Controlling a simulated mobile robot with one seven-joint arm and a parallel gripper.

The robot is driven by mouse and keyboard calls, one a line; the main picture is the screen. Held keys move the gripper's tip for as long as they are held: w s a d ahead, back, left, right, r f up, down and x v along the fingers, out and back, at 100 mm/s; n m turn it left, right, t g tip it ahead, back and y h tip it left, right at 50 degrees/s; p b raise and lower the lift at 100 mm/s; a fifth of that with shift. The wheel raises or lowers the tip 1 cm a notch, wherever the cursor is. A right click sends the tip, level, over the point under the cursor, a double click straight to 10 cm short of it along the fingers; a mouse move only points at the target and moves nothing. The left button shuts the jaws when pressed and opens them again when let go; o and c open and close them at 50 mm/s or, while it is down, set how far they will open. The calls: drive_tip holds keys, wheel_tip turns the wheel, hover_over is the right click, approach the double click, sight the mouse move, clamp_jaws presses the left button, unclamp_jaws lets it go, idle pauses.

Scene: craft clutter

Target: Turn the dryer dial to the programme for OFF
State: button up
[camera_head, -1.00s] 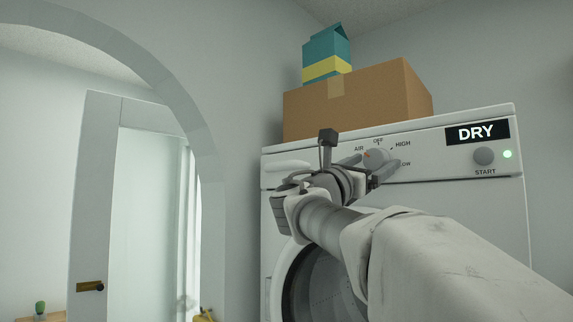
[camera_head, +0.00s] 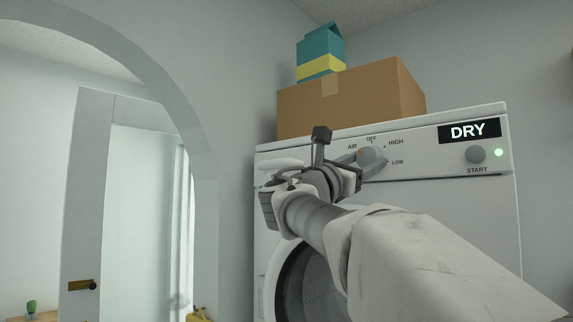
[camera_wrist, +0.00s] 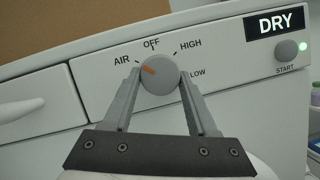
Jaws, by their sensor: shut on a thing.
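The dryer (camera_head: 440,200) is white, with a dial (camera_head: 372,155) on its front panel. In the wrist view the round grey dial (camera_wrist: 161,76) has an orange pointer mark, which points up and left, close to the AIR label (camera_wrist: 122,61). The OFF label (camera_wrist: 151,43) is above the dial, with HIGH and LOW to the right. My gripper (camera_wrist: 160,78) is shut on the dial, one finger on its left side and one on its right. In the head view my gripper (camera_head: 366,161) partly hides the dial's lower edge.
A START button (camera_wrist: 286,50) and a lit green light (camera_wrist: 303,46) are right of the dial, below the DRY sign (camera_wrist: 279,23). A cardboard box (camera_head: 350,100) with a teal and yellow carton (camera_head: 321,52) stands on the dryer. An archway and door (camera_head: 100,200) are left.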

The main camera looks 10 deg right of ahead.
drive_tip(key=m+g, duration=0.1)
drive_tip(key=m, duration=0.2)
drive_tip(key=m+g, duration=0.2)
drive_tip(key=m, duration=0.1)
drive_tip(key=shift+w+a+r+m+p, duration=0.1)
drive_tip(key=shift+w+r+m+p, duration=0.1)
drive_tip(key=shift+m+p, duration=0.1)
drive_tip(key=shift+m+g+p, duration=0.7)
drive_tip(key=shift+m+g, duration=0.3)
drive_tip(key=shift+m, duration=1.3)
drive_tip(key=o, duration=1.4)
drive_tip(key=shift+a, duration=0.2)
drive_tip(key=v, duration=0.8)
drive_tip(key=b+v, duration=0.1)
drive_tip(key=v, duration=0.8)
drive_tip(key=shift+a+r+b, duration=0.1)
drive_tip(key=shift+r+b, duration=0.1)
drive_tip(key=shift+b, duration=0.1)
